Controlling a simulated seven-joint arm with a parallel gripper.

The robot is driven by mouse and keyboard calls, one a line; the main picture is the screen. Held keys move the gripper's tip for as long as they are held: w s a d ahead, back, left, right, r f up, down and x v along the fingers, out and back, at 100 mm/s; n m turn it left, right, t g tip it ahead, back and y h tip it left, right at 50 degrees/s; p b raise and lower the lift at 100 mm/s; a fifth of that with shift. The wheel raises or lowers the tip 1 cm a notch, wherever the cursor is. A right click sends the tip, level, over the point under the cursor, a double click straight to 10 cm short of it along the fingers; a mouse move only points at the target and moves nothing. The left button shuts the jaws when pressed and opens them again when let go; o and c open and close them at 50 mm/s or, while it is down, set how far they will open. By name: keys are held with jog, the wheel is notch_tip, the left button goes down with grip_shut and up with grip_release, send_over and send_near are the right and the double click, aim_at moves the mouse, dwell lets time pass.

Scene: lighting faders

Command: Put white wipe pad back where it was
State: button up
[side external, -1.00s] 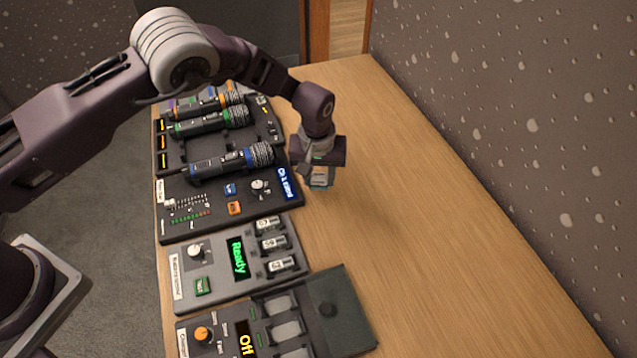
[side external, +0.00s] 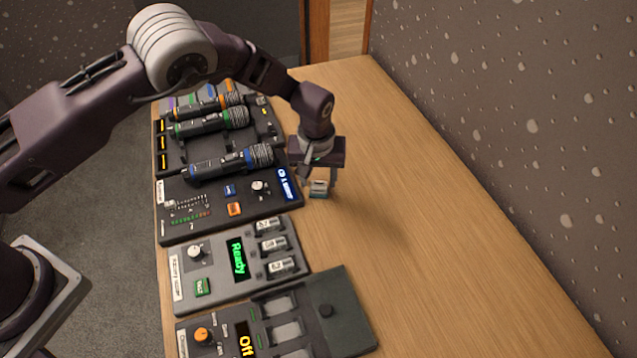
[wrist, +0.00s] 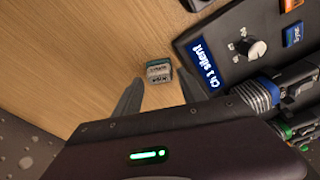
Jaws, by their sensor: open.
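A small white block with a teal-grey band and lettering, which looks like the white wipe pad (side external: 319,187), rests on the bare wood table right of the mixer console. It also shows in the wrist view (wrist: 159,72), just beyond my fingertips. My gripper (side external: 319,184) is open, with one finger on either side of the pad and gaps between. In the wrist view my gripper (wrist: 158,88) shows its two fingers apart with nothing held between them. The lettering on the pad is too small to read surely.
The mixer console (side external: 240,222) with several microphones (side external: 230,163) stands close on the left. In front are a grey unit reading Ready (side external: 205,290) and a dark charger unit reading Off (side external: 345,305) with empty slots. The table (side external: 440,230) to the right is clear up to the wall.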

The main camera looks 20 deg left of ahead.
jog(key=s+a+r+h, duration=0.1)
jog(key=s+a+r, duration=0.1)
jog(key=r, duration=0.8)
jog(key=s+a+r, duration=0.1)
jog(key=a+r, duration=0.1)
jog(key=r, duration=0.8)
jog(key=s+a+r+m+t, duration=0.1)
jog(key=s+a+r, duration=0.6)
jog(key=r, duration=0.4)
jog(key=s+a+r+m+t, duration=0.1)
jog(key=s+a, duration=0.2)
jog(key=s, duration=0.9)
jog(key=s+a+r+m+t, duration=0.1)
jog(key=s+a, duration=0.3)
jog(key=s, duration=0.8)
jog(key=shift+a+r+m+t, duration=0.2)
jog(key=shift+r+m+t, duration=0.2)
jog(key=shift+r+m, duration=0.25)
